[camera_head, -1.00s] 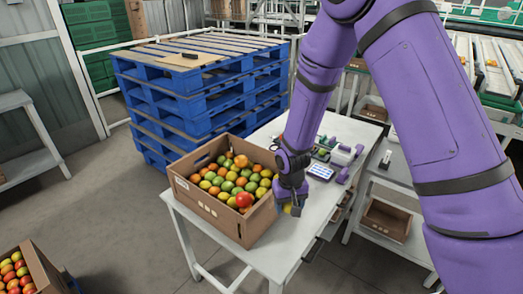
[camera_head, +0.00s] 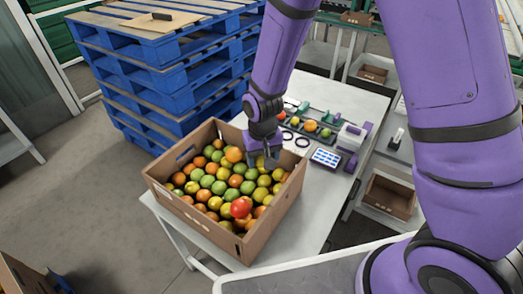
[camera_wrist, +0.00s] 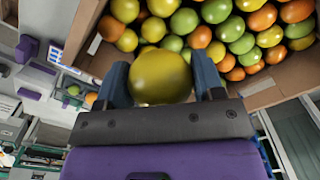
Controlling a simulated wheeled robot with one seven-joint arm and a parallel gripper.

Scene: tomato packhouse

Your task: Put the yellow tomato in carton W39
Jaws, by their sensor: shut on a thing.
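My gripper (camera_head: 268,160) is shut on a yellow tomato (camera_wrist: 160,77), which sits between the two blue-grey fingers in the wrist view. In the head view my gripper is over the back right part of a large cardboard carton (camera_head: 187,213), and I cannot clearly pick out the held tomato there. The carton stands on a white table and is filled with green, orange, yellow and red tomatoes. In the wrist view its wall (camera_wrist: 83,38) and contents lie beyond the fingers. I cannot read the name W39 on any carton.
On the table (camera_head: 330,196) are a tablet with a blue grid (camera_head: 326,157), a white device (camera_head: 352,137) and a tray with a few tomatoes. An empty carton (camera_head: 390,196) is on a shelf at right. Blue pallets (camera_head: 170,60) stand behind. Another carton edge (camera_head: 25,275) shows bottom left.

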